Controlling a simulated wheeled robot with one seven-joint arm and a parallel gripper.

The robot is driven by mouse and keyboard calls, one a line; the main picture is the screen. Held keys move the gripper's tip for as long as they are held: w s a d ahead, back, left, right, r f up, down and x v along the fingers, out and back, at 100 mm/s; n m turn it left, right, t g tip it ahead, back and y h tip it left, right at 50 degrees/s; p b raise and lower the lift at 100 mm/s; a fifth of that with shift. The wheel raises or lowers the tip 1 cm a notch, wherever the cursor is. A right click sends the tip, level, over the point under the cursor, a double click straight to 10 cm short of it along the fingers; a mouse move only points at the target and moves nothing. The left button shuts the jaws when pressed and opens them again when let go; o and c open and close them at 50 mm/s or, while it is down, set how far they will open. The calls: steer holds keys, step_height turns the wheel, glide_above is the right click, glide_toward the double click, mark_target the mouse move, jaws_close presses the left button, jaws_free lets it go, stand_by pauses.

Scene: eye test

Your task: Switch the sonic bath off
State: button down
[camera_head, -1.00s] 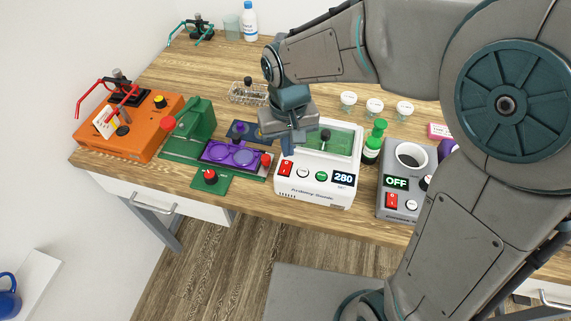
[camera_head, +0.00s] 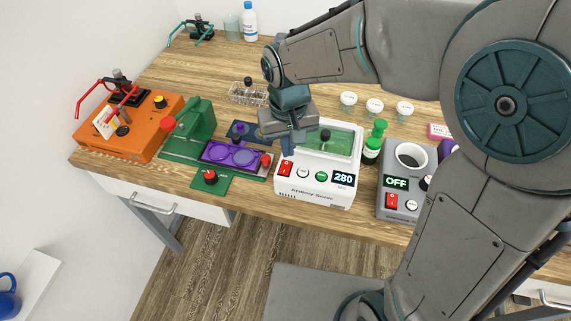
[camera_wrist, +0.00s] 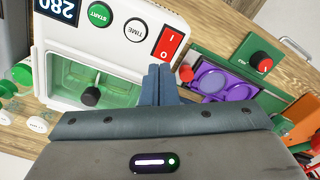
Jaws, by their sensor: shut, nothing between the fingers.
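The sonic bath (camera_head: 312,192) is a white box with a green lidded top and a black knob (camera_head: 326,136). Its front carries a lit display (camera_head: 343,177) reading 280, a green START button (camera_head: 321,176), a white TIME button (camera_head: 303,173) and a red rocker switch (camera_head: 285,169). In the wrist view the rocker (camera_wrist: 168,42) shows I and O marks; I cannot tell which end is pressed in. My gripper (camera_head: 288,150) is shut and empty, pointing down just behind the rocker, at the bath's left edge. Its fingertips (camera_wrist: 160,70) appear close to the rocker, with a small gap in the picture.
Left of the bath are a purple two-well plate (camera_head: 232,153), a green press (camera_head: 194,122) and an orange device (camera_head: 133,128). Right are a green-capped bottle (camera_head: 373,143) and a grey device (camera_head: 400,207) whose display reads OFF. The table's front edge is close.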

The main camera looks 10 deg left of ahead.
mark_target(288, 162)
steer(key=shift+f+b, duration=0.75)
steer(key=shift+f, duration=0.2)
stand_by(0.8)
step_height(288, 162, up, 7)
steer(key=p, duration=0.5)
stand_by(0.3)
stand_by(0.5)
steer(key=s+d+r+m+t, duration=0.1)
steer(key=s+d, duration=0.1)
steer(key=d, duration=0.5)
steer(key=s+d+r+m+t, duration=0.1)
steer(key=s+d+r+m, duration=0.1)
steer(key=d, duration=0.6)
steer(key=s+d+r+m+t, duration=0.1)
steer(key=s+d+r+m, duration=0.1)
steer(key=s+d, duration=0.2)
steer(key=d, duration=0.3)
steer(key=shift+d+r, duration=0.25)
steer(key=shift+d, duration=0.1)
stand_by(2.1)
